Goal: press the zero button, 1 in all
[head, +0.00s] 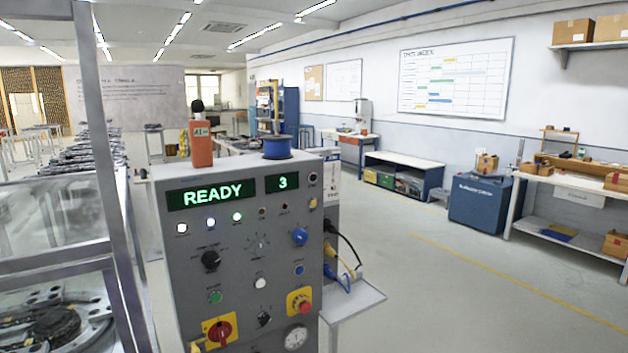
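A grey control cabinet (240,245) stands at the centre of the head view. Its green displays read "READY" (206,194) and "3" (282,183). On its face are a white button (260,283), a green button (215,297) and a blue button (298,270). The small labels are too blurred to read, so I cannot tell which one is the zero button. Neither of my grippers is in view, and nothing touches the panel.
A red emergency-stop button (304,306) on yellow and a red rotary switch (219,331) sit low on the panel. An orange bottle-like object (201,145) and a blue spool (277,148) stand on top. A metal-framed enclosure (100,180) is close on the left. Floor at right is clear.

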